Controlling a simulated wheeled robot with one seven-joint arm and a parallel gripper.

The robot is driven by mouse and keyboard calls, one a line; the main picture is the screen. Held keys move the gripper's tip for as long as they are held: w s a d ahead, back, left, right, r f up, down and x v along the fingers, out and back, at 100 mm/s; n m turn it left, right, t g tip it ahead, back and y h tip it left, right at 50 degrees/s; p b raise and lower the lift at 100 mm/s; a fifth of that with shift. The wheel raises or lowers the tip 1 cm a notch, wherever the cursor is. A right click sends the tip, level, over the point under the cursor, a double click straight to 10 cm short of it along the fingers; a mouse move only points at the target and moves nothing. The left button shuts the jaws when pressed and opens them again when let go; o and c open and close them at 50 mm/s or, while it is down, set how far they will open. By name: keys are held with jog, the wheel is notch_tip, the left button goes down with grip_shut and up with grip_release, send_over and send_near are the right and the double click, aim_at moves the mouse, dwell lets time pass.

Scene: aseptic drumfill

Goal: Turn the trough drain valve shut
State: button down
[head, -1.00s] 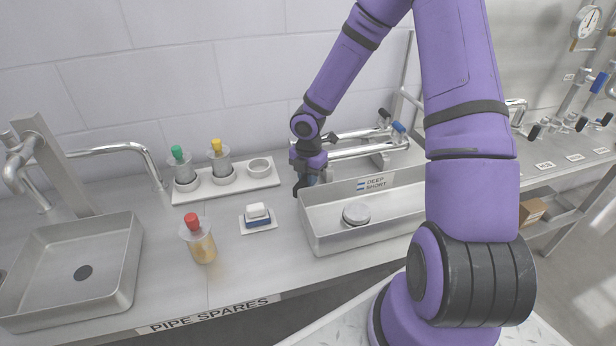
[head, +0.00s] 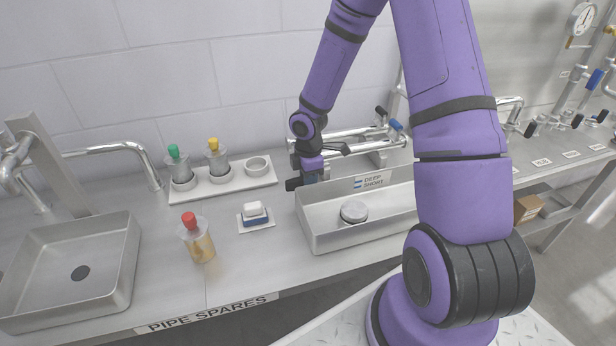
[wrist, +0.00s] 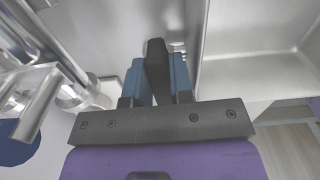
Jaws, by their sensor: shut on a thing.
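The steel trough (head: 330,238) stands on the bench, in the middle of the head view. My gripper (head: 312,178) is at its left end, by the back corner. In the wrist view, the blue fingers of my gripper (wrist: 158,80) are shut on a black lever handle (wrist: 155,58), which I take for the trough drain valve's handle. The handle stands between the fingers and its tip shows beyond them. The trough also shows at the right of the wrist view (wrist: 265,55). The valve body is hidden, so I cannot tell the valve's setting.
A round metal lid (head: 354,211) lies in the trough. Pipes (head: 340,146) run behind it. To the left are a rack (head: 215,188) with green- and yellow-capped bottles, a red-capped bottle (head: 200,243), a small block on a pad (head: 254,213) and a sink (head: 75,265).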

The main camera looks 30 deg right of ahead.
jog(key=shift+m, duration=0.3)
jog(key=c, duration=1)
grip_release()
jog(key=shift+s, duration=0.1)
jog(key=shift+f, duration=0.1)
